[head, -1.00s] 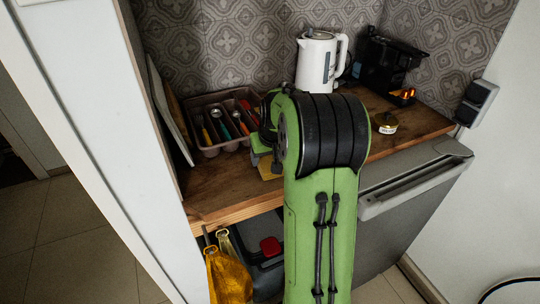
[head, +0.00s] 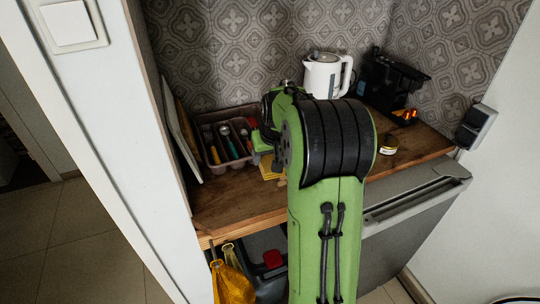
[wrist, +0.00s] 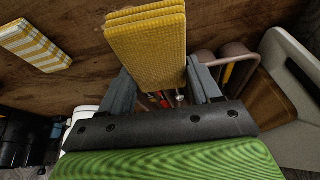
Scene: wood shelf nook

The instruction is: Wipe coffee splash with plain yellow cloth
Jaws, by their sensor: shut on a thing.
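My gripper (wrist: 160,68) is shut on the plain yellow cloth (wrist: 147,45), a thick folded pad with a woven texture, held between the two grey fingers. In the wrist view it hangs over or against the wooden counter; I cannot tell whether it touches. I cannot make out the coffee splash.
A cutlery tray (head: 208,168) stands at the counter's left, beside boards (head: 182,130) leaning on the side wall. The counter's front left (head: 225,205) is clear.

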